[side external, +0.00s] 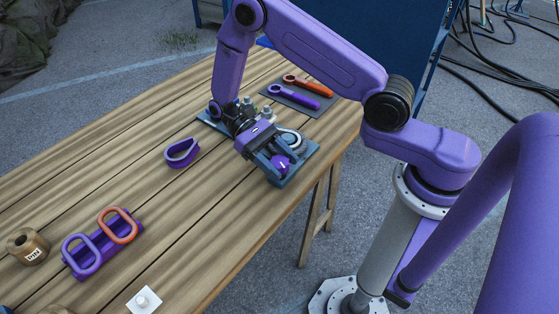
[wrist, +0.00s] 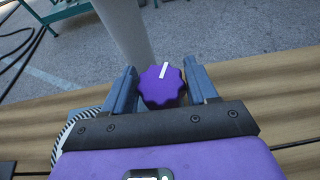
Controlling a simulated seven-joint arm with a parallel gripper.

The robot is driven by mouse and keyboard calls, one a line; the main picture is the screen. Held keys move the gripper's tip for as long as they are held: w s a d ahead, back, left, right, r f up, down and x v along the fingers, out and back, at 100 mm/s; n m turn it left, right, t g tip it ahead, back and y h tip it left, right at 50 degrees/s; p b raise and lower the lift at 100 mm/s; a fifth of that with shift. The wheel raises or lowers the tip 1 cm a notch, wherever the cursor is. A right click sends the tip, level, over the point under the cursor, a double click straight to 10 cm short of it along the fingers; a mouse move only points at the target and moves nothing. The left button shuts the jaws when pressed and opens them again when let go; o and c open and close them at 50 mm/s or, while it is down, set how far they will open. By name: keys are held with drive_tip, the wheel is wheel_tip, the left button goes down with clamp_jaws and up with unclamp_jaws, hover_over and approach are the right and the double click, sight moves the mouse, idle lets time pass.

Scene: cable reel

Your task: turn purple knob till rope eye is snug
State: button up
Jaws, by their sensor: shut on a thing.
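The purple knob (wrist: 161,88) has a scalloped edge and a white pointer line, tilted slightly right of upright in the wrist view. It also shows in the side view (side external: 281,162), at the near end of the blue-grey base plate (side external: 311,150). My gripper (wrist: 162,71) is shut on the knob, one finger on each side. In the side view my gripper (side external: 282,160) reaches down over the plate. A black-and-white striped rope (wrist: 70,131) curves at the left of the wrist view, partly hidden by my gripper. I cannot tell how snug its eye is.
A dark mat (side external: 300,97) with an orange and a purple wrench lies behind the plate. A purple teardrop-shaped piece (side external: 181,153) stands left on the wooden table. A purple rack (side external: 105,246) with two rings and a twine spool (side external: 27,246) are at the front left.

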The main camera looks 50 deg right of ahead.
drive_tip(key=m+t+y, duration=0.1)
drive_tip(key=m+y, duration=0.2)
drive_tip(key=m+t+y, duration=0.1)
drive_tip(key=m+y, duration=0.2)
drive_tip(key=y, duration=0.1)
drive_tip(key=shift+m, duration=0.3)
drive_tip(key=m+t+y, duration=0.5)
drive_tip(key=m+t, duration=0.1)
drive_tip(key=shift+m+t, duration=0.4)
drive_tip(key=o, duration=1)
drive_tip(key=shift+c, duration=0.2)
drive_tip(key=v, duration=1.7)
drive_tip(key=shift+w+d, duration=0.2)
drive_tip(key=shift+d, duration=0.05)
